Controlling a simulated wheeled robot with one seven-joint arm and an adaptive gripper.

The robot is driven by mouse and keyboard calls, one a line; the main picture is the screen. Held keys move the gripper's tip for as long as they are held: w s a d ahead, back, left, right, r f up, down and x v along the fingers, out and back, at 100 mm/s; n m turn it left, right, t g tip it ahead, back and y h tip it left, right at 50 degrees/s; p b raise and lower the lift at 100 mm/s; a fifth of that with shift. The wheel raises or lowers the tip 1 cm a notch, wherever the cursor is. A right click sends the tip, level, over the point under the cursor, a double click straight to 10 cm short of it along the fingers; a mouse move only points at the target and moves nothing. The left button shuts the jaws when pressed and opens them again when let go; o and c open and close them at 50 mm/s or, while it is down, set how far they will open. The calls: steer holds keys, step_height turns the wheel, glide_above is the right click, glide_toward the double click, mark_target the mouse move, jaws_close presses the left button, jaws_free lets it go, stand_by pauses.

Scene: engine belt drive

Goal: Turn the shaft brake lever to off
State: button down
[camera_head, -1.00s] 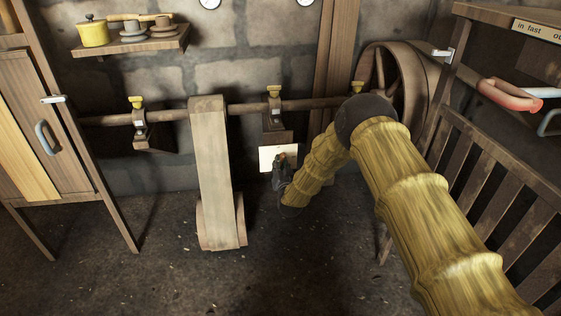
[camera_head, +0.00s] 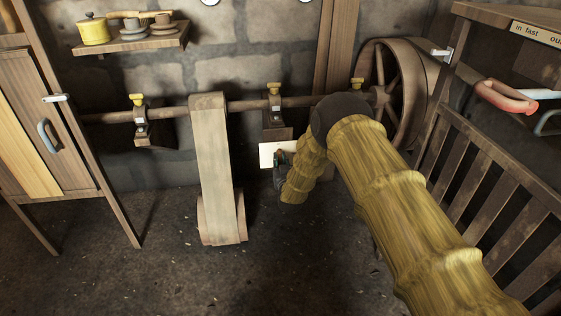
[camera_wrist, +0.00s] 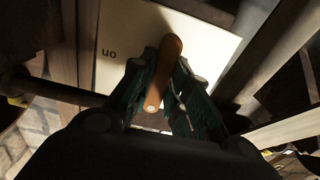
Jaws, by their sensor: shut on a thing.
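The brake lever is an orange-brown rounded handle (camera_wrist: 163,72) in the wrist view, in front of a pale plate (camera_wrist: 120,45). Upside-down lettering on the plate reads like "on". My gripper (camera_wrist: 166,62) is shut on the lever, with a dark finger on each side of it. In the head view the plate (camera_head: 267,154) is a small white card below the middle shaft bearing. My gripper (camera_head: 280,160) is at its right edge. The lever itself is mostly hidden there by my gripper and arm.
A long horizontal shaft (camera_head: 170,113) runs along the stone wall. A wide belt (camera_head: 212,165) hangs from it left of the plate. A spoked wheel (camera_head: 376,75) stands behind my arm. A slatted wooden frame (camera_head: 490,185) is at right, a cabinet (camera_head: 50,125) at left.

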steer(key=shift+f, duration=0.1)
steer(key=c, duration=1.4)
jaws_free()
steer(key=shift+o, duration=0.2)
steer(key=s+d, duration=0.2)
steer(key=s, duration=1)
